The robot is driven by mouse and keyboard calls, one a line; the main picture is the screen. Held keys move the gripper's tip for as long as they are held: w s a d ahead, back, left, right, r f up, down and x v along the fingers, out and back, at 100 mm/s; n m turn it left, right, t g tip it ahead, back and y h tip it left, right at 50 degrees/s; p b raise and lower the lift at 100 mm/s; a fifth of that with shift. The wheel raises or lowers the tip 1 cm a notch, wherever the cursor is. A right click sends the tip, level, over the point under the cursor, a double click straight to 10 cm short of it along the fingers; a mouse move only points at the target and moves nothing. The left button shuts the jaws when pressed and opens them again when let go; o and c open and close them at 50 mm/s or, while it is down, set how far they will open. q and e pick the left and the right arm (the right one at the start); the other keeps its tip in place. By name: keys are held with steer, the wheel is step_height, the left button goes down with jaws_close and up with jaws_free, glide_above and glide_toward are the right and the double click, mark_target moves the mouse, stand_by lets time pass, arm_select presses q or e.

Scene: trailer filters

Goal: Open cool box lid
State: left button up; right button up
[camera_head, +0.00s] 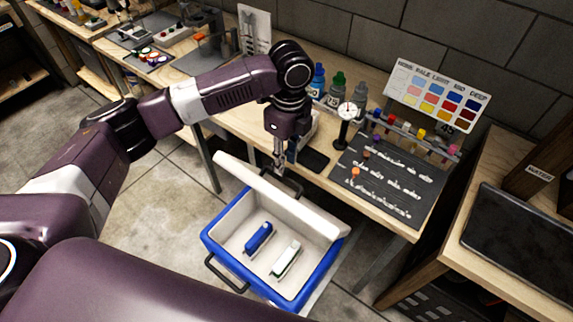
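The cool box (222,257) is blue outside and white inside, low on the floor in front of the workbench. Its white lid (250,182) stands raised and tilted along the far side, so the inside shows. A blue item (259,238) and a white-and-green item (286,259) lie in it. My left gripper (279,160) points down just behind the raised lid's upper part, close to it. I cannot tell whether it touches the lid. Its fingers look narrow and close together, too small to judge. My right gripper is out of view.
The workbench behind holds bottles (337,90), a dial gauge (346,113), a dark mat (388,180) and a colour chart (436,95). A wooden table with a dark tray (525,245) stands at the right. Bare tiled floor (150,215) lies left of the box.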

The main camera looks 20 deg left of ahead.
mark_target(285, 176)
arm_select(q)
step_height(285, 176, down, 4)
steer(key=shift+r+p, duration=0.15)
steer(key=shift+p, duration=0.15)
steer(key=shift+f, duration=0.35)
steer(key=c, duration=0.6)
jaws_close()
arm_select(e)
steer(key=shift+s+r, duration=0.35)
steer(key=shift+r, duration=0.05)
